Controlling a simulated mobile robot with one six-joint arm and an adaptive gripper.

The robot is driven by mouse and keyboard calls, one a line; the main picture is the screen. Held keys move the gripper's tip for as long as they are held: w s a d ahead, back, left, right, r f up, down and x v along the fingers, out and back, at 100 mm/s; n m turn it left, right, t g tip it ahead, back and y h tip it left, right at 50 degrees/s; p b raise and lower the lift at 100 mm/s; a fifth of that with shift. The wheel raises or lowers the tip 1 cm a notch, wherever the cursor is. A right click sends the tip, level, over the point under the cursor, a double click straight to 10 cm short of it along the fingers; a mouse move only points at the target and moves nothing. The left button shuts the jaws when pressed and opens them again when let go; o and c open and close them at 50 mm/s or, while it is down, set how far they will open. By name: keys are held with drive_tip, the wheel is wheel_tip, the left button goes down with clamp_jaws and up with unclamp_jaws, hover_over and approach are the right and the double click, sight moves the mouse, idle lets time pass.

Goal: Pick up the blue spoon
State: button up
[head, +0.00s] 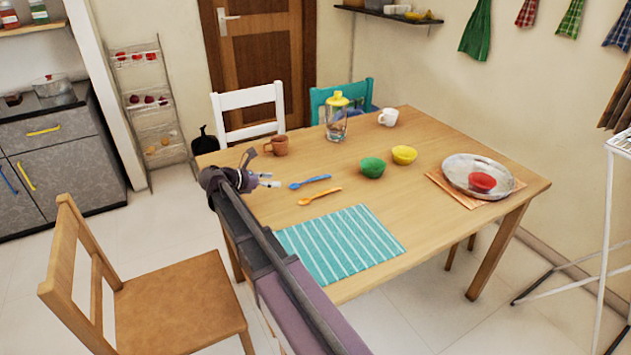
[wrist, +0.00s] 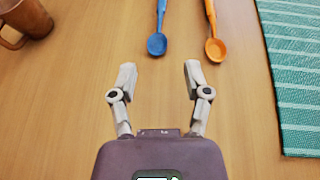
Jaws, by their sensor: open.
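The blue spoon (head: 310,181) lies on the wooden table, to the right of my gripper in the head view. In the wrist view the blue spoon (wrist: 157,42) lies ahead of my fingers, its bowl nearer to me and its handle running off the top edge. My gripper (wrist: 157,76) is open and empty, its two fingers spread to either side of the spoon's line and short of the bowl. In the head view my gripper (head: 268,180) is over the table's left part.
An orange spoon (head: 320,197) lies beside the blue one. A striped teal mat (head: 341,244) lies in front. A brown mug (head: 277,146) stands behind my gripper. Green (head: 372,167) and yellow (head: 404,155) bowls stand to the right. Bare table surrounds the blue spoon.

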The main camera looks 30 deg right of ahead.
drive_tip(key=b, duration=0.3)
approach(309, 180)
drive_tip(key=x, duration=0.3)
drive_tip(key=shift+w+f, duration=0.1)
drive_tip(key=shift+f, duration=0.1)
drive_tip(key=shift+w+d+f, duration=0.1)
drive_tip(key=shift+d, duration=0.35)
drive_tip(key=shift+d, duration=0.1)
drive_tip(key=shift+b+x, duration=1)
drive_tip(key=shift+x, duration=1.5)
clamp_jaws()
